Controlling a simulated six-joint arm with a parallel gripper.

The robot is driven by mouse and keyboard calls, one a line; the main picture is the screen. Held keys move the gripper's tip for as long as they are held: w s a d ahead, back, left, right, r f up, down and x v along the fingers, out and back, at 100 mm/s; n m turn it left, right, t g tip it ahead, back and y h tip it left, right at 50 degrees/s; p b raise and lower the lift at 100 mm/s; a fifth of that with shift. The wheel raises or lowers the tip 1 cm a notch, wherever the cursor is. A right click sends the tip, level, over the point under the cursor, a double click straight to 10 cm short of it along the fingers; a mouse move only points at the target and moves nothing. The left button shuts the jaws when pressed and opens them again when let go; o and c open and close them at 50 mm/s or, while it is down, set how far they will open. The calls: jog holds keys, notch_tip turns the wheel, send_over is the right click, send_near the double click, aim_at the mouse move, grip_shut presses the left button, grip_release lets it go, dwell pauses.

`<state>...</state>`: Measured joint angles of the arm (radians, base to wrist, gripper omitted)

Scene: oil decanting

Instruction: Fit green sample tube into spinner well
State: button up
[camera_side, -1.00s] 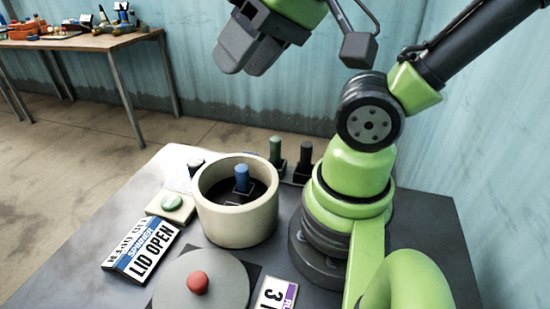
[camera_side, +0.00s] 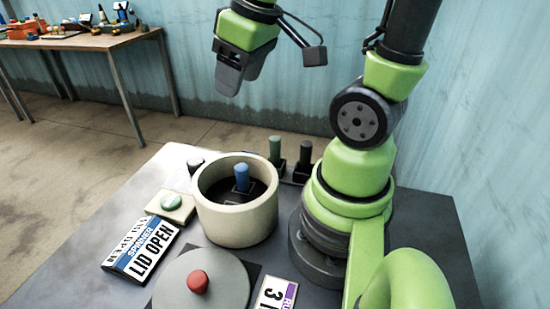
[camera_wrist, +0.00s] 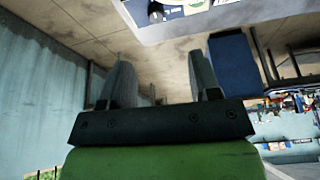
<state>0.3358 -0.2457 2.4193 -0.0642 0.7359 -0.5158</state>
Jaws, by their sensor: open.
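The green sample tube (camera_side: 275,150) stands upright in a dark holder behind the spinner, in the side view. The spinner (camera_side: 236,222) is an open cream-coloured bowl on the bench, and a blue tube (camera_side: 242,178) stands upright inside it. Its other wells are hard to make out in the dark interior. My gripper (camera_side: 229,88) is raised well above and behind the spinner, apart from every tube. In the wrist view my gripper (camera_wrist: 165,85) shows its two fingers spread with nothing between them. The green tube cannot be made out in the wrist view.
A black tube (camera_side: 305,158) stands right of the green one, close to my base. The grey lid with red knob (camera_side: 197,283) lies in front of the spinner. A "LID OPEN" sign (camera_side: 143,250) and a green button (camera_side: 172,202) are at left.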

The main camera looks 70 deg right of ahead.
aim_at(275, 138)
jog(key=d+f+n+g, duration=0.1)
jog(key=d+f, duration=0.2)
jog(key=s+d+f+n+g, duration=0.1)
jog(key=d+f, duration=0.2)
jog(key=s+d+f+n+g, duration=0.1)
jog(key=d+f, duration=0.2)
jog(key=f, duration=0.1)
jog(key=shift+d+n+g, duration=0.1)
jog(key=shift+n+g, duration=0.3)
jog(key=f, duration=0.4)
jog(key=shift+s+d+f, duration=0.1)
jog(key=shift+s+d, duration=0.1)
jog(key=shift+d+f, duration=0.15)
jog(key=shift+f, duration=1.45)
jog(key=shift+d+f, duration=0.15)
jog(key=shift+f, duration=1.45)
jog(key=c, duration=1)
